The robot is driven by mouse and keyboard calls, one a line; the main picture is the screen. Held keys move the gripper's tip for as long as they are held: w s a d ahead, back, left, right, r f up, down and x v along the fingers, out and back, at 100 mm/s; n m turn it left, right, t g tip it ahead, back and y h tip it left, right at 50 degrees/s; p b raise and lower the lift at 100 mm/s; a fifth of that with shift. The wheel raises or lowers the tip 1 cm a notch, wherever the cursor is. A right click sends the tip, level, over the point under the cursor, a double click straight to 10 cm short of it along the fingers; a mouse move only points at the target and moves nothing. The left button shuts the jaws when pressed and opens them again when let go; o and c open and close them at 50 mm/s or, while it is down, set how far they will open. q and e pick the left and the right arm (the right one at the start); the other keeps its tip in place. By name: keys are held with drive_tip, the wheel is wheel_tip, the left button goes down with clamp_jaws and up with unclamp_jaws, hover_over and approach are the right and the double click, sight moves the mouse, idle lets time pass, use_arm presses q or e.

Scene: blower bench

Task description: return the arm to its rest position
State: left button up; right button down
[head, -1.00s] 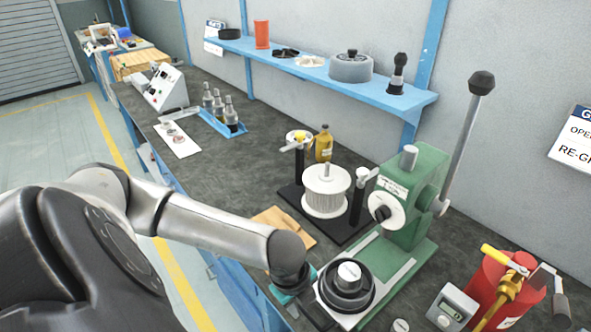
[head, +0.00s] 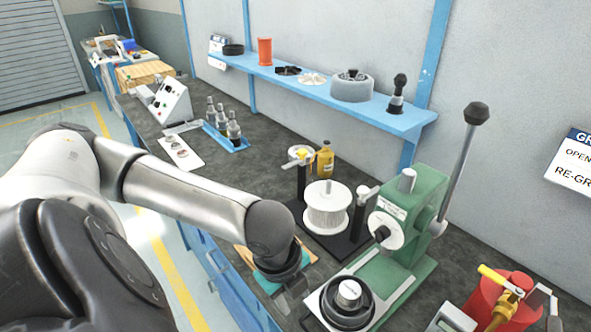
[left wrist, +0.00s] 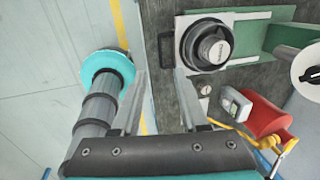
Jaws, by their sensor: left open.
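My left arm comes in from the left in the head view, its wrist bent down over the bench's front edge. My left gripper (head: 292,304) hangs just left of the green arbor press (head: 408,215), partly hidden by the wrist. In the left wrist view its two fingers (left wrist: 160,80) stand apart with nothing between them. The press base holds a dark round part with a silver centre (head: 349,294), which also shows beyond the fingers in the left wrist view (left wrist: 212,46). My right gripper is not in view.
A stand with a white ribbed cylinder (head: 326,208) and a yellow bottle (head: 325,160) are behind the wrist. A red container (head: 497,297) and a grey meter (head: 453,320) are at right. A blue shelf (head: 300,74) runs along the wall. Floor lies open left of the bench.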

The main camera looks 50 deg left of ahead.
use_arm(q)
drive_tip(key=shift+d, duration=0.15)
drive_tip(key=w+d+f+n+t+h, duration=0.1)
drive_tip(key=d+f+n+t+h, duration=0.15)
drive_tip(key=d+n, duration=0.85)
drive_tip(key=s+a+f+n+g+y, duration=0.1)
drive_tip(key=s+f+n+y, duration=0.25)
drive_tip(key=s+n, duration=0.25)
wheel_tip(320, 180, down, 28)
drive_tip(key=s+g+h+b, duration=0.1)
drive_tip(key=s+g+b, duration=0.1)
drive_tip(key=b, duration=0.3)
drive_tip(key=s+a+f+b, duration=0.3)
drive_tip(key=s+f, duration=1.2)
drive_tip(key=f, duration=0.1)
drive_tip(key=shift+g, duration=0.35)
